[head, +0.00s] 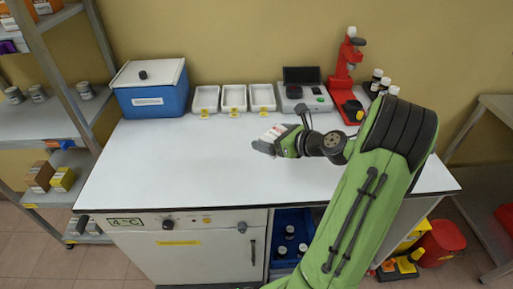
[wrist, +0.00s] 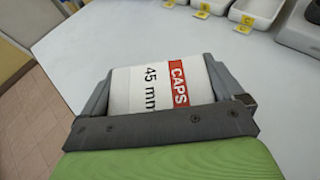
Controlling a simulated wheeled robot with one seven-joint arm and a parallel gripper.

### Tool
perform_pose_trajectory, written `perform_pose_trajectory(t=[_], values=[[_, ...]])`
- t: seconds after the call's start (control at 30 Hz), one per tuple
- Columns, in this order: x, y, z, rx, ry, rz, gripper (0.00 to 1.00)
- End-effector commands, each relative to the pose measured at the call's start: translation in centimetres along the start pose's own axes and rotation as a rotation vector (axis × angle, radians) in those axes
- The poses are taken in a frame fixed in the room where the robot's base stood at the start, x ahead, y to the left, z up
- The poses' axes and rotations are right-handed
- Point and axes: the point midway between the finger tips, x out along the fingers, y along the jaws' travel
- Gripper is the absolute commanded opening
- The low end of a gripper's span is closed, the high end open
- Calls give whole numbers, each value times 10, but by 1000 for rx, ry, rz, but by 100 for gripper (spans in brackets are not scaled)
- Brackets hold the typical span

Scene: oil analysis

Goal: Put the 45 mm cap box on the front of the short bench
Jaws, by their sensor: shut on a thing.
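The 45 mm cap box (wrist: 150,90) is a white box with a red CAPS band and the print "45 mm". My gripper (wrist: 155,95) is shut on it, with a finger on each side. In the head view the box (head: 272,134) shows small at the end of my gripper (head: 268,146), above the middle of the white bench top (head: 180,165). I cannot tell whether the box touches the bench. The lower part of the box is hidden behind the gripper body in the wrist view.
A blue cooler box (head: 150,100), white trays (head: 234,98), a scale (head: 305,98) and a red press (head: 346,75) stand along the back of the bench. Several dark bottles are at the back right. The front and left of the bench top are clear. A shelf rack (head: 60,95) stands at left.

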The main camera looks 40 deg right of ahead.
Motion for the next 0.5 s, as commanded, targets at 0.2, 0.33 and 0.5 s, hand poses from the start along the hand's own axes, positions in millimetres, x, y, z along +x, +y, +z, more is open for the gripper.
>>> perform_pose_trajectory(t=[0.2, 0.33, 0.5], values=[[17, 0, -41, 5, 1, 3, 64], [25, 1, -60, 2, 0, 3, 64], [35, 1, -84, 2, 0, 3, 64]])
